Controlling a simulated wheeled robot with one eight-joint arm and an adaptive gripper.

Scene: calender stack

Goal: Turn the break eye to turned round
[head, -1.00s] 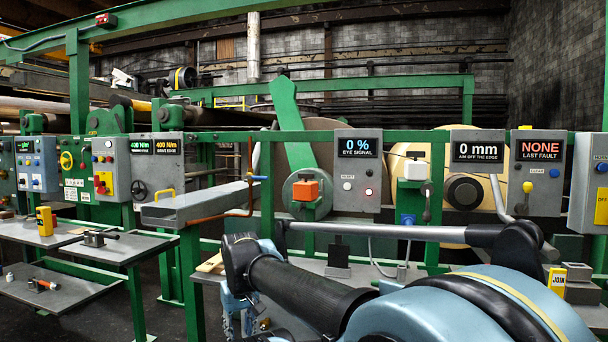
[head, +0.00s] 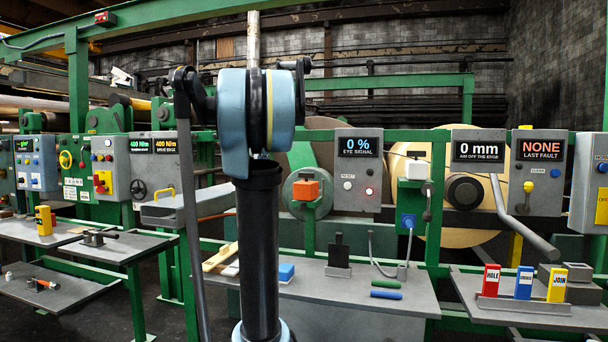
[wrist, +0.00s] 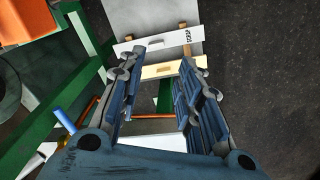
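An orange box (head: 306,190) sits on a green bracket in front of a grey-rimmed roll end, left of the panel reading 0 % EYE SIGNAL (head: 358,170). A white box (head: 415,169) stands on another green bracket right of that panel. No label shows which one is the break eye. In the wrist view, an orange surface (wrist: 28,20) shows at the upper left, outside the fingers. My gripper (wrist: 163,58) is open, with a clear gap between its blue fingers and nothing held. In the head view my upright arm hides the gripper.
A grey bench (head: 345,295) carries a blue block and green and blue rods. A SCRAP-marked board (wrist: 165,45) lies beyond my fingertips. HOLE and JOIN markers stand on the right bench (head: 550,315). Green rails (head: 440,220) cross the machine front.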

